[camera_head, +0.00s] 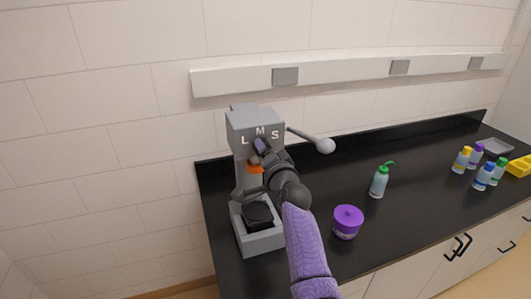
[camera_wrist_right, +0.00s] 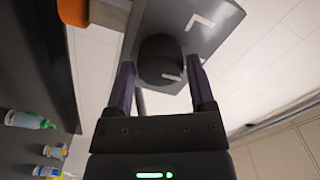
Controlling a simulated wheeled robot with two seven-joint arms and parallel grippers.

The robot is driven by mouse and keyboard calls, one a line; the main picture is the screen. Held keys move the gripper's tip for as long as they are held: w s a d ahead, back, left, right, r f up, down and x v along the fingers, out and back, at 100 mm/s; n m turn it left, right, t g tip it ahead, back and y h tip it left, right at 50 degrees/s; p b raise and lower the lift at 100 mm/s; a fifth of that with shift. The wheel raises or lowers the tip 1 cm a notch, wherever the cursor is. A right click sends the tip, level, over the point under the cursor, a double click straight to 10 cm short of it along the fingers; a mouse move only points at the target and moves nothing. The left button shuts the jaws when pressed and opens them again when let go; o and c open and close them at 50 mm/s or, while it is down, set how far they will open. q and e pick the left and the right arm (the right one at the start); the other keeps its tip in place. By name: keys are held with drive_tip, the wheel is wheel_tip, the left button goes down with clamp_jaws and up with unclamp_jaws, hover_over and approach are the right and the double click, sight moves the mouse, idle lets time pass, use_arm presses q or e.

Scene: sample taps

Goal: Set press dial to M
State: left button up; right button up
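The grey press (camera_head: 254,120) stands at the left end of the black counter, with the letters L, M and S across its upper front. Its black round dial (camera_wrist_right: 160,58) has a white mark at its lower right edge in the wrist view, on the side away from the L; which letter it lines up with I cannot tell. My right gripper (camera_head: 262,147) is at the press front and hides the dial in the head view. In the wrist view its fingers (camera_wrist_right: 162,80) are apart on either side of the dial, with small gaps. My left gripper is not in view.
A lever with a grey ball (camera_head: 325,146) sticks out right of the press. An orange part (camera_head: 255,168) sits below the dial. A purple lidded jar (camera_head: 347,221), a green-topped bottle (camera_head: 379,182) and several small bottles (camera_head: 484,177) stand to the right.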

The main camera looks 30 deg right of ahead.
drive_tip(key=shift+o, duration=1.3)
drive_tip(key=v, duration=1)
drive_tip(key=shift+p, duration=0.3)
drive_tip(key=shift+d, duration=0.1)
